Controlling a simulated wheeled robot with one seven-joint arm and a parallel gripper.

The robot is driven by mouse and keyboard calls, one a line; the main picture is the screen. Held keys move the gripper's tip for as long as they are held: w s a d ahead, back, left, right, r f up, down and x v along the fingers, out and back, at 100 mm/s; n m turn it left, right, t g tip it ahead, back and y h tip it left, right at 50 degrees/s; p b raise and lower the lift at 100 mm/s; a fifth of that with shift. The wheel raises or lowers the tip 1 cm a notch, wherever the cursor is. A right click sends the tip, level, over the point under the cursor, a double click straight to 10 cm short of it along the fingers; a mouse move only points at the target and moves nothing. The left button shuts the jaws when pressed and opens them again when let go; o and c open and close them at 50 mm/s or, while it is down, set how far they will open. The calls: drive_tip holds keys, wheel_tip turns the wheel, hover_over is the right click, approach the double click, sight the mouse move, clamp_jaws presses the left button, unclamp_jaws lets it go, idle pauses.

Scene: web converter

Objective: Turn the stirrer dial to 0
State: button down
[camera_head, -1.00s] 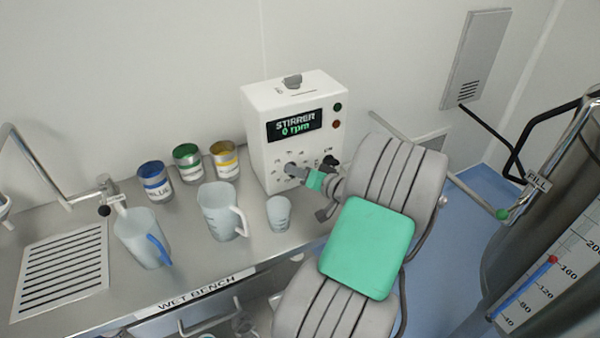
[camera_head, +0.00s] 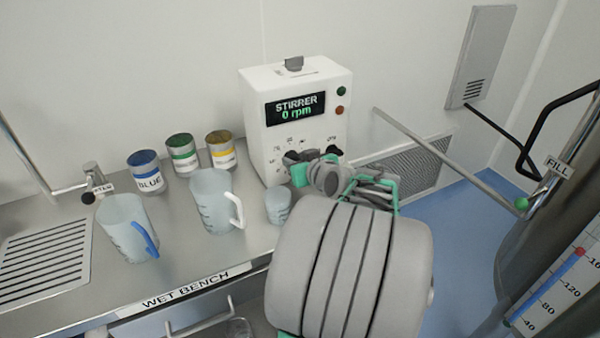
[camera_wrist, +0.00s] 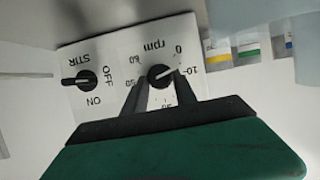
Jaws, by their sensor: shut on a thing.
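The stirrer box (camera_head: 262,140) stands upright on the wet bench, and its display (camera_head: 295,108) reads 0 rpm. The round black rpm dial (camera_wrist: 160,75) shows in the wrist view, with numbers around it seen upside down. Its light pointer mark points to the upper right, near 10 and below 0; the exact setting is hard to read. My gripper (camera_wrist: 157,88) has its two dark fingers on either side of the dial, shut on it. In the head view my gripper (camera_head: 298,172) is at the box's lower front, and my arm hides much of it.
A second black knob (camera_wrist: 86,78), labelled STIR with OFF and ON, sits beside the dial. A small beaker (camera_head: 278,204) stands close left of my gripper. Jugs (camera_head: 216,202) and paint cans (camera_head: 182,152) stand farther left. A metal rail (camera_head: 440,155) is to the right.

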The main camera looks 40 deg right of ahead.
drive_tip(key=n+b, duration=0.1)
drive_tip(key=b, duration=0.1)
drive_tip(key=f+n+h+b, duration=0.1)
drive_tip(key=b, duration=0.2)
drive_tip(key=shift+a+f, duration=0.15)
drive_tip(key=shift+a, duration=0.15)
drive_tip(key=shift+n+h+b, duration=0.4)
drive_tip(key=shift+b, duration=0.45)
drive_tip(key=shift+r, duration=0.25)
drive_tip(key=shift+d, duration=0.1)
drive_tip(key=c, duration=1.3)
unclamp_jaws()
drive_tip(key=o, duration=0.3)
drive_tip(key=shift+w+r, duration=0.1)
drive_tip(key=shift+r, duration=0.05)
